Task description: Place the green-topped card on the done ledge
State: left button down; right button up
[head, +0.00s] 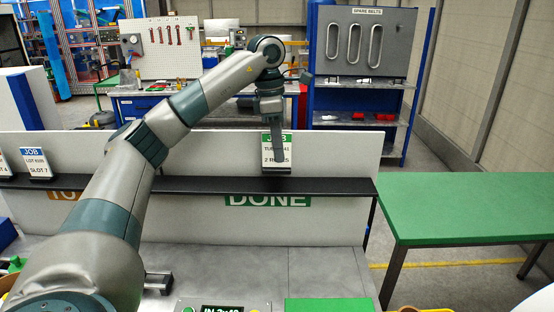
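The green-topped card (268,154) is upright at the black ledge (330,186), above the green DONE label (268,200). Its foot appears to be at the ledge top, but I cannot tell whether it bears on it. My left gripper (278,148) points down at the card, with one finger crossing in front of the card's face and hiding part of its text. The other finger is hidden, so I cannot tell whether the grip is closed on the card. My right gripper is out of view.
A blue-topped card (36,164) stands on the ledge at the left, with another cut off by the picture edge. An orange label (66,195) is partly behind my arm. A green table (470,207) stands at the right. The ledge is bare right of the green-topped card.

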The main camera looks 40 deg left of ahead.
aim_at(277, 165)
pick_arm(q)
jog(key=shift+w+a+f, duration=0.15)
jog(key=shift+a+f, duration=0.1)
jog(key=shift+a, duration=0.15)
jog(key=shift+f+p, duration=1.1)
jog(key=shift+f, duration=0.8)
jog(key=shift+f, duration=0.15)
jog(key=c, duration=2)
grip_release()
